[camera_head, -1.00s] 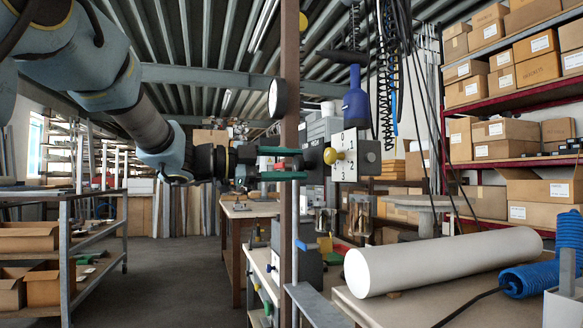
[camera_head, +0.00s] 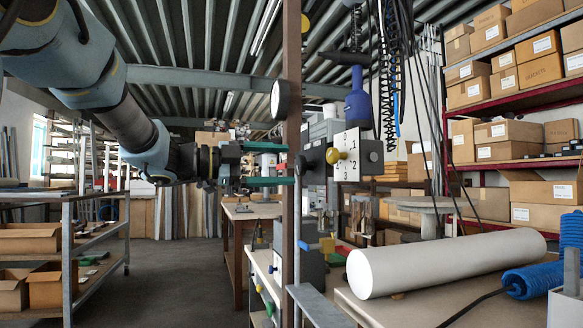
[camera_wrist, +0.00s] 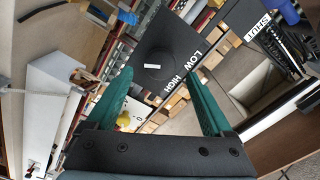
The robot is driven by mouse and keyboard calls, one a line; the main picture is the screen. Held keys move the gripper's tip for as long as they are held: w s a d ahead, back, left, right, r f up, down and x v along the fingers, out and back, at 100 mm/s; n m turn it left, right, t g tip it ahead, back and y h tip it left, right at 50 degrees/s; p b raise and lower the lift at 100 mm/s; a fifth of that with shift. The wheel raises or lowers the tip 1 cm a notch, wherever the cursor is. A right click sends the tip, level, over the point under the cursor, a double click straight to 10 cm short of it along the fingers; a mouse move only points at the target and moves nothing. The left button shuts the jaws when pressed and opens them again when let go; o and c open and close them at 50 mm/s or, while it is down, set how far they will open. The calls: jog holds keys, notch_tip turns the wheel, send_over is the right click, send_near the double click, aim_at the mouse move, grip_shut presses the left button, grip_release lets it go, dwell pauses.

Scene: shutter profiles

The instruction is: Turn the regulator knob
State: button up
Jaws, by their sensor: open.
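The regulator knob (camera_wrist: 152,66) is a round black knob with a white mark, on a dark plate (camera_wrist: 175,38) lettered LOW and HIGH in the wrist view. The white mark lies nearly level in that picture; which setting it points to is unclear. My gripper (camera_wrist: 160,71) is open, with one green finger on each side of the knob in the picture, and nothing between them. In the head view my gripper (camera_head: 291,164) is at the brown post, left of a dark fitting (camera_head: 311,158) seen side-on. Its fingers look apart from the fitting.
A brown upright post (camera_head: 291,80) stands beside my fingertips, carrying a round dial (camera_head: 280,99). Right of the fitting is a white panel (camera_head: 346,158) numbered 1, 2, 3, with a yellow knob (camera_head: 333,155). A white cylinder (camera_head: 450,262) lies on the bench.

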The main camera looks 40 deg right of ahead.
jog(key=v, duration=0.7)
jog(key=shift+a+b, duration=0.25)
jog(key=shift+b, duration=0.15)
jog(key=shift+w, duration=0.1)
